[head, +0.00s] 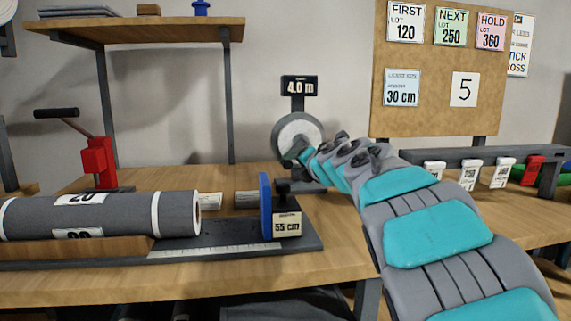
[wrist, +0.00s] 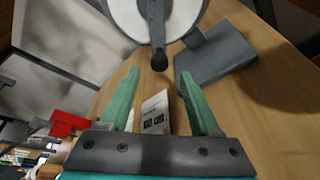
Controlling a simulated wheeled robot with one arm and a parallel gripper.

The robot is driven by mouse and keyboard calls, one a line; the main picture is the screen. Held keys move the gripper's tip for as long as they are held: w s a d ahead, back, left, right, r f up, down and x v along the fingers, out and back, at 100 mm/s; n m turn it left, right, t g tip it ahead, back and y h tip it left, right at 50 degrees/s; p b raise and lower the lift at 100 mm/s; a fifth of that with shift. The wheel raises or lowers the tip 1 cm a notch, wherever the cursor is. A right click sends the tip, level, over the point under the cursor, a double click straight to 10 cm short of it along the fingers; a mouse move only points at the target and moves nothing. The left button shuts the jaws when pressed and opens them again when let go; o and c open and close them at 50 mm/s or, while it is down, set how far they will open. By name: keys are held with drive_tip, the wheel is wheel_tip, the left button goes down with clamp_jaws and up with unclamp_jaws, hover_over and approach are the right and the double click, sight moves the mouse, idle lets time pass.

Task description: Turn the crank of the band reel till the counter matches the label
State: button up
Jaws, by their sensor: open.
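The band reel (head: 300,130) is a white disc in a grey rim on a dark stand at the back of the bench. Its counter (head: 299,86) above reads 4.0 m. In the wrist view the disc (wrist: 130,14) fills the top, and the crank (wrist: 159,25) hangs down to a dark round knob (wrist: 159,62). My gripper (wrist: 159,75) is open, its two green fingers apart, with the knob between and just beyond the tips. In the head view my gripper (head: 296,157) covers the reel's lower part. A white label card (wrist: 155,115) lies below, its print not clearly readable.
A rack with tags (head: 470,155) is at right. A pinboard (head: 440,120) with cards hangs above.

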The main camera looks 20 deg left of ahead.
sight(289, 165)
drive_tip(key=shift+p+x, duration=0.95)
drive_tip(key=shift+x, duration=2.2)
clamp_jaws()
